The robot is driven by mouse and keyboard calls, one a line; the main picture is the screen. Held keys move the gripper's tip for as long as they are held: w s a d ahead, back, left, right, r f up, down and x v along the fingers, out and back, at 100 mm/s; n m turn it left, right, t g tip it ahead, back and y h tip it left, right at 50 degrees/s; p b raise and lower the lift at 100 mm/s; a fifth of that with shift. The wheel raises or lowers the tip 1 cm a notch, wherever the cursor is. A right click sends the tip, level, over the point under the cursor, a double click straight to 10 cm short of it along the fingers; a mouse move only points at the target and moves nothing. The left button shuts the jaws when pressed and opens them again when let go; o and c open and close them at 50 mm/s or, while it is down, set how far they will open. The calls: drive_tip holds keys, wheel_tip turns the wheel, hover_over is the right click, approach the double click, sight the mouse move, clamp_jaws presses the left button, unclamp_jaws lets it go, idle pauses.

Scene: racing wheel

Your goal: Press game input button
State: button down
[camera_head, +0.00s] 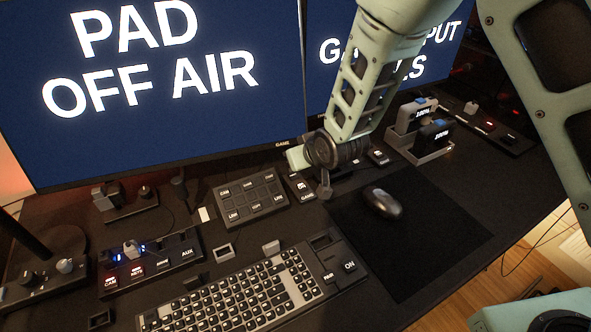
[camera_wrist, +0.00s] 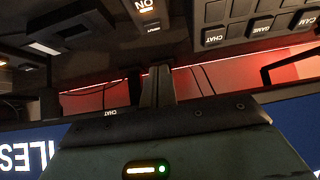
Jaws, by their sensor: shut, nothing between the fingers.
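A grey button pad (camera_head: 250,198) with two rows of labelled keys lies behind the keyboard. A small box (camera_head: 301,188) with a label that seems to read GAME stands to its right. Part of a keypad (camera_wrist: 252,24) with CHAT, GAME and CAM keys shows in the wrist view. My gripper (camera_head: 325,190) is shut and empty, fingers down, just right of the small box. Its closed fingers also show in the wrist view (camera_wrist: 158,86). I cannot tell whether they touch anything. My arm hides part of the right monitor's text (camera_head: 440,45).
The left monitor (camera_head: 150,80) reads PAD OFF AIR. The keyboard (camera_head: 235,300) and ON block (camera_head: 346,267) are in front. A mouse (camera_head: 382,202) lies on a dark mat (camera_head: 440,235). A dock (camera_head: 420,150) holds two devices. An AUX switch panel (camera_head: 150,262) is at left.

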sight(296, 181)
drive_tip(key=x, duration=0.3)
drive_tip(key=shift+w+f, duration=0.1)
drive_tip(key=shift+f, duration=0.15)
wheel_tip(296, 181, down, 2)
drive_tip(key=shift+f+p, duration=0.15)
drive_tip(key=shift+p, duration=0.15)
drive_tip(key=shift+f, duration=0.6)
